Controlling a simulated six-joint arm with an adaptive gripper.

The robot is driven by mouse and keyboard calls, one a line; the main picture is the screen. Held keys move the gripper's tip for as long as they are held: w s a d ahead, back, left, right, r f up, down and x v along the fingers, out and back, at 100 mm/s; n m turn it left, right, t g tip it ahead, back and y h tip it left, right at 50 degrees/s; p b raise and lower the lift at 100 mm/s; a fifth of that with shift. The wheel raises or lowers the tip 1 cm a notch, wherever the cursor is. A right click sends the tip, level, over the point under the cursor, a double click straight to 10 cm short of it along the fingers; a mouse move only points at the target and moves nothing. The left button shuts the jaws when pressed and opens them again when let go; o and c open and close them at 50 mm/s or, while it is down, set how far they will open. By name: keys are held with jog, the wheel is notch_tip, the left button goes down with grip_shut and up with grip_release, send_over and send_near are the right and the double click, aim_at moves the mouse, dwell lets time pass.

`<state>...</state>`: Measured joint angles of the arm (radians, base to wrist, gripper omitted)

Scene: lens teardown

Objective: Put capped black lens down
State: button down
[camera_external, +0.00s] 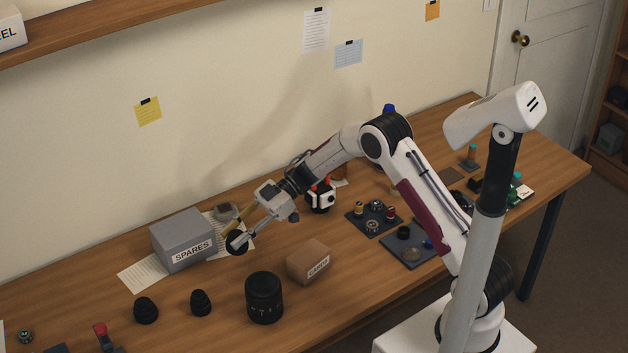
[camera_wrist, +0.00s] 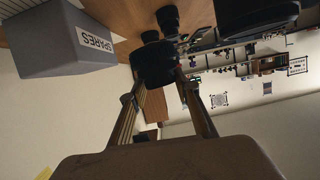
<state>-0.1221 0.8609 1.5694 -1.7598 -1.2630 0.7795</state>
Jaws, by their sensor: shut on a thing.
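The black lens (camera_external: 238,246) is between the fingers of my gripper (camera_external: 236,239), which is shut on it. It also shows in the wrist view (camera_wrist: 155,64), dark and round, at the ends of the two fingers (camera_wrist: 161,84). The lens appears to hang above the table (camera_external: 222,278), between the grey box and the small cardboard box; the exact height is hard to judge. Its cap cannot be made out. The fingers cover part of it.
A grey SPARES box (camera_external: 184,240) stands left of my gripper, with paper under it. A brown CARDS box (camera_external: 308,262) is to the right. A large black lens (camera_external: 264,298) and two small black lenses (camera_external: 146,311) (camera_external: 201,303) stand in front. Table between them is bare.

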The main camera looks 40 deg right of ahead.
jog(key=w+a+r+m+t, duration=0.3)
jog(key=w+a+r, duration=0.2)
jog(key=a+r, duration=0.25)
jog(key=w+d+r+m+t+h, duration=0.1)
jog(key=w+m+t+h, duration=0.1)
jog(key=w+m+t, duration=0.4)
jog(key=shift+w+d+r+h, duration=0.25)
jog(key=shift+w+r+h, duration=0.15)
jog(key=shift+w, duration=1.35)
jog(key=shift+f, duration=0.1)
jog(key=shift+f, duration=3.05)
jog(key=shift+f, duration=0.1)
